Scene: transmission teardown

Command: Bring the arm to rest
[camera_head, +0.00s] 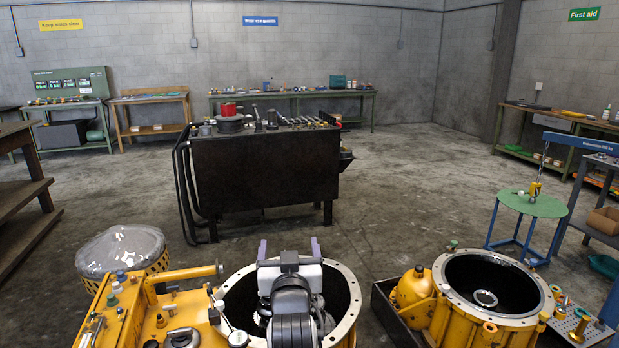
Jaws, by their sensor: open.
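My gripper (288,249) is in front of me at the bottom centre, with its two purple-grey fingers spread apart. It is open and nothing shows between the fingers. My white and black arm end covers part of the open round bore of a yellow transmission housing (130,316). The near part of the housing is cut off by the picture's lower edge. I cannot tell how high the gripper is above the bore.
A second yellow housing (450,318) with an open bore stands at the right. A black bench (265,175) with tools stands ahead. A green round table (533,205) and a covered yellow basket (120,250) flank the housings. Open floor (410,190) lies right of the bench.

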